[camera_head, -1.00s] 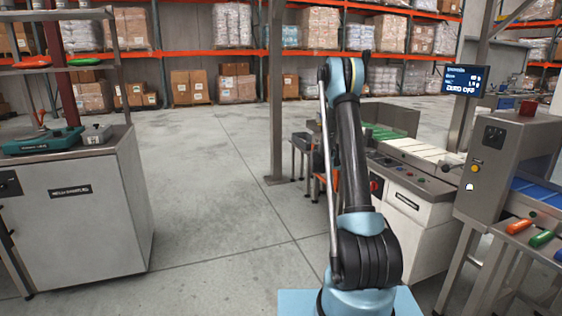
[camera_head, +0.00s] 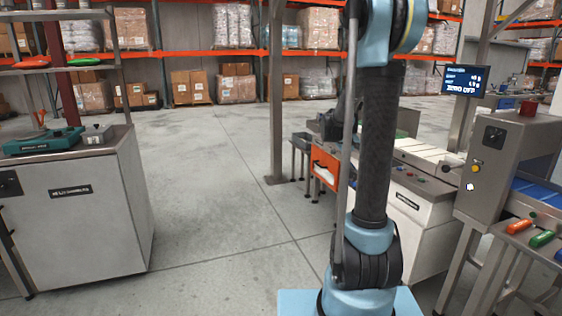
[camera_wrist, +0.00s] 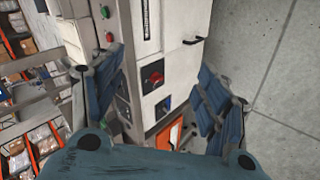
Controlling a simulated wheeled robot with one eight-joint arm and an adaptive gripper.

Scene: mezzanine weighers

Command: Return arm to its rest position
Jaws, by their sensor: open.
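My arm rises from its blue base at the bottom of the head view, with its upper joint cut by the top edge. My gripper (camera_wrist: 155,92) shows in the wrist view with its two blue-grey fingers spread apart and nothing between them. The gap between the fingers faces a white and grey machine cabinet (camera_wrist: 172,60) with a red knob, some way beyond the fingertips. In the head view a dark part shows just left of the arm, and I cannot tell whether it is my gripper.
A workbench (camera_head: 85,220) with a teal scale (camera_head: 42,141) stands at left. At right are a conveyor machine (camera_head: 415,215), a steel cabinet (camera_head: 505,165) and coloured handles (camera_head: 541,239). An orange-fronted unit (camera_head: 325,168) stands behind my arm. Open floor (camera_head: 215,190) lies left of my arm.

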